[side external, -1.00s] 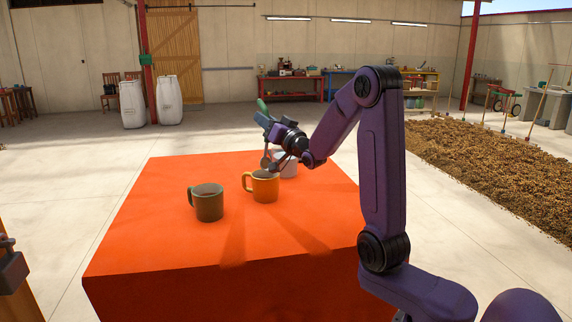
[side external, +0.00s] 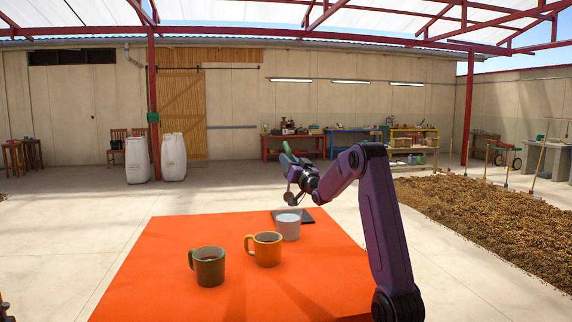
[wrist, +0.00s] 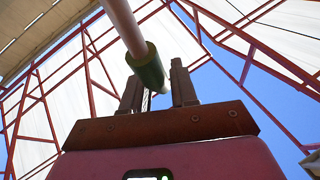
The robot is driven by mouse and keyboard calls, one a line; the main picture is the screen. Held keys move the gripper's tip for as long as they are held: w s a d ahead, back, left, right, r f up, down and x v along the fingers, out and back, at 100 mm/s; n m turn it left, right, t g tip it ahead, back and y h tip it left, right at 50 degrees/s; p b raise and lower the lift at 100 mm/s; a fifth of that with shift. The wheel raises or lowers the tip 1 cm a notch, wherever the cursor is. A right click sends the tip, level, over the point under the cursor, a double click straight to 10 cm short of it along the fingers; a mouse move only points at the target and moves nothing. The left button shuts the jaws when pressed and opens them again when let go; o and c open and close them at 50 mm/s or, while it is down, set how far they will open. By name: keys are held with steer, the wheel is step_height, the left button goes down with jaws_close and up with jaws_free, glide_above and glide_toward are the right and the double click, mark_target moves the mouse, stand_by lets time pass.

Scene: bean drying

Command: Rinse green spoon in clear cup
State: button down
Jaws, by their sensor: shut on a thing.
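The green spoon (side external: 288,150) is held by my gripper (side external: 289,166). Its green end sticks up past the jaws, and its round brownish bowl (side external: 288,198) hangs below. The bowl appears just above or behind the rim of the pale clear cup (side external: 288,228); depth is hard to judge. The cup stands upright on the orange table. In the wrist view, my gripper (wrist: 156,88) points up at the roof, and a pale shaft with a green section (wrist: 148,66) runs by the fingers. The cup is not in the wrist view.
An orange mug (side external: 266,250) and a dark green mug (side external: 208,268), both with dark contents, stand left of the cup on the orange table (side external: 165,260). A dark flat tray (side external: 318,217) lies behind the cup. The table's left side is clear.

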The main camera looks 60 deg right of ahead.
step_height(320, 180, down, 9)
stand_by(0.9)
steer(key=shift+f, duration=0.1)
steer(key=shift+w, duration=0.15)
stand_by(0.4)
